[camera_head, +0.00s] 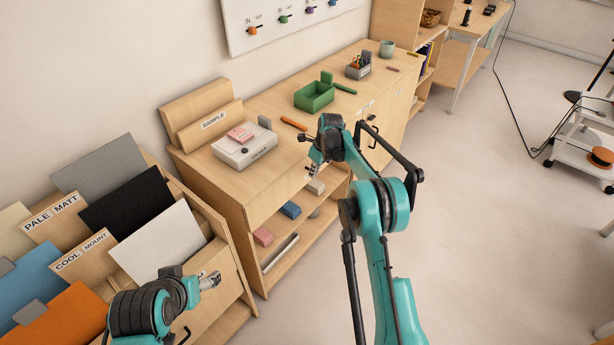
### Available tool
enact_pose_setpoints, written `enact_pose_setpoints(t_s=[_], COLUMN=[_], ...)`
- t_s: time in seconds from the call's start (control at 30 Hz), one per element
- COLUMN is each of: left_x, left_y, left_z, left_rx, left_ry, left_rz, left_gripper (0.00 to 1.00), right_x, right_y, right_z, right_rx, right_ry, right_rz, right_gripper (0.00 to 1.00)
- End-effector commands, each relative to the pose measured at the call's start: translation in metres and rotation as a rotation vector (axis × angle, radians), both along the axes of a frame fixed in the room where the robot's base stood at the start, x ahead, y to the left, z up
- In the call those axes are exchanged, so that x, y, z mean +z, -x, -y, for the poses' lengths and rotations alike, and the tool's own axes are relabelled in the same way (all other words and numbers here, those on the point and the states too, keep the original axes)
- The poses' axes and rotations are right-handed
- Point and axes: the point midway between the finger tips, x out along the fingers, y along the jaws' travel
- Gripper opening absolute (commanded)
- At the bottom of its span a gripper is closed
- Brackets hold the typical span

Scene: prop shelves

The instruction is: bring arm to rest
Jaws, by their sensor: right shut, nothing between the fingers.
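My right arm (372,215), teal and black, rises from the bottom of the head view and bends left at its top. My right gripper (309,160) is shut and empty, in front of the front edge of the wooden cabinet top. My left arm (150,308) shows at the bottom left. Its gripper (210,281) is near the front of the panel rack, small and partly turned away, so its jaws cannot be made out.
A wooden cabinet (228,180) carries a white device (244,147), a green box (314,97) and a pen holder (358,67). A rack of sample panels (158,243) stands at the left. A white trolley (585,140) is at the right.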

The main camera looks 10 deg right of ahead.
Motion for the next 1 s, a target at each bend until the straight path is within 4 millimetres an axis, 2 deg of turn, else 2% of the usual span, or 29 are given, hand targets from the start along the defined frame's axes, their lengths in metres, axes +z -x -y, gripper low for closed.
enact_pose_setpoints(t_s=[0.03, 0.2, 0.53, 0.67, 0.77, 0.87, 1.0], left_x=[0.008, 0.016, 0.017, 0.017, 0.017, 0.017, 0.017], left_y=[0.000, 0.000, 0.000, 0.000, 0.000, 0.000, 0.000], left_z=[0.000, 0.000, 0.000, 0.000, 0.000, 0.000, 0.000], left_rx=[0.000, 0.000, 0.000, 0.000, 0.000, 0.000, 0.000], left_ry=[0.000, 0.000, 0.000, 0.000, 0.000, 0.000, 0.000], left_rz=[0.000, 0.000, 0.000, 0.000, 0.000, 0.000, 0.000], left_gripper=[0.71, 0.71, 0.71, 0.71, 0.71, 0.71, 0.71], right_x=[0.015, 0.039, 0.052, 0.079, 0.114, 0.151, 0.193], right_y=[0.002, 0.007, 0.011, 0.023, 0.044, 0.072, 0.120], right_z=[0.003, 0.007, 0.009, 0.008, 0.006, 0.004, 0.003], right_rx=[-0.001, -0.001, 0.013, 0.113, 0.265, 0.448, 0.707], right_ry=[0.000, 0.000, 0.005, 0.035, 0.082, 0.144, 0.243], right_rz=[-0.001, -0.001, 0.003, 0.039, 0.089, 0.149, 0.224], right_gripper=[0.00, 0.00, 0.00, 0.00, 0.00, 0.00, 0.00])
